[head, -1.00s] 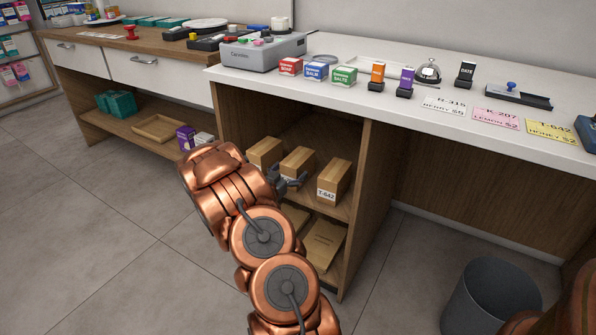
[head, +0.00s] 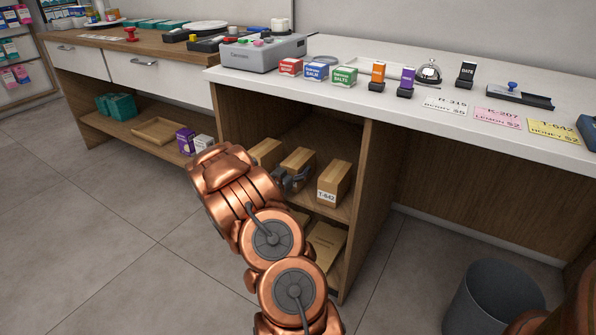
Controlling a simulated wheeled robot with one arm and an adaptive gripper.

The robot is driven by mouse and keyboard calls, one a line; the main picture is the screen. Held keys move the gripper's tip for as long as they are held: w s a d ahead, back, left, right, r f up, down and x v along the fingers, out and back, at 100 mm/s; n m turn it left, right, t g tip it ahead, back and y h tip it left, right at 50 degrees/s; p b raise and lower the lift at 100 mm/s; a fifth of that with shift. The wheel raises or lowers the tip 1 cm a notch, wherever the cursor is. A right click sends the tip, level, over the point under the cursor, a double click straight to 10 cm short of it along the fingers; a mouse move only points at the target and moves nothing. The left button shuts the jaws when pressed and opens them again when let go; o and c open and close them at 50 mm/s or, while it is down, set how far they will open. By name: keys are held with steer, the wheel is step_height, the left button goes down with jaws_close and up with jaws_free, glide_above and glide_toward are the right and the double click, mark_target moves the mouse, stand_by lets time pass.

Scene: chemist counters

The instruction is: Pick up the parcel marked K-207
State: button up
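Three brown parcels stand on the upper shelf of the open cabinet. The right parcel (head: 334,181) reads T-642. The middle parcel (head: 300,159) has its front hidden by my gripper. The left parcel (head: 266,152) is partly behind my arm, and no label shows on it. No K-207 mark is readable on any parcel. My gripper (head: 291,181) is at the front of the middle parcel, with dark fingers toward its sides. Whether they are closed on it cannot be told.
The cabinet's right side wall (head: 362,190) stands close to the T-642 parcel. Flat brown packages (head: 326,243) lie on the shelf below. The white counter (head: 400,107) overhangs the shelves. A grey bin (head: 492,298) stands on the floor at right.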

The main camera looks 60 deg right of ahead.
steer(key=c, duration=0.8)
